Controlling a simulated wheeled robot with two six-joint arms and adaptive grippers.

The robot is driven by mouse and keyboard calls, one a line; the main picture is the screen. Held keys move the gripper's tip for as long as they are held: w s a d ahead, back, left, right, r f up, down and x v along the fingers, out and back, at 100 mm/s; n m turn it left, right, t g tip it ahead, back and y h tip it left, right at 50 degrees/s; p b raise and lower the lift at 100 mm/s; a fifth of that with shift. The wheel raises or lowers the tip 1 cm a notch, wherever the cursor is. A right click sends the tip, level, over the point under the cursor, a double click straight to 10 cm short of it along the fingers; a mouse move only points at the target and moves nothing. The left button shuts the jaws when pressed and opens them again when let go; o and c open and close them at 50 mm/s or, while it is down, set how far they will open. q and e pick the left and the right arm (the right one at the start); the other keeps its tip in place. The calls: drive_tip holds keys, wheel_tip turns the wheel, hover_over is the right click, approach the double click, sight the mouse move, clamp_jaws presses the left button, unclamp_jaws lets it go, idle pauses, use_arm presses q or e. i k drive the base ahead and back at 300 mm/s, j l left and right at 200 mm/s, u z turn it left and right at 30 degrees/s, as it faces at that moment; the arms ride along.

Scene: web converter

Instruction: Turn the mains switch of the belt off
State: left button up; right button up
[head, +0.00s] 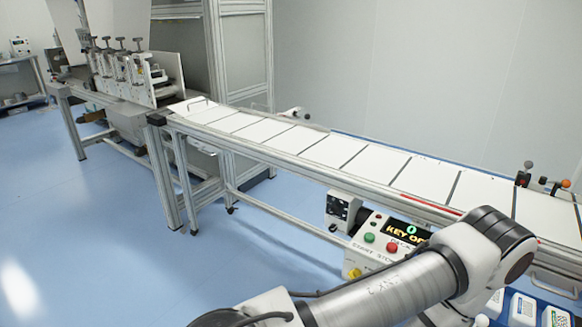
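The belt (370,166) is a long conveyor with white panels on a metal frame. A yellow part (354,272) shows low on the control box. Neither gripper is in view.
My arm crosses the lower right, in front of the control box's right part. Small levers with coloured knobs (541,181) stand at the belt's right end. Labelled containers (523,309) are at bottom right. A machine (125,70) stands far left. The blue floor at left is clear.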

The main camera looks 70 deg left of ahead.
sight(333, 227)
drive_tip(key=u, duration=1.9)
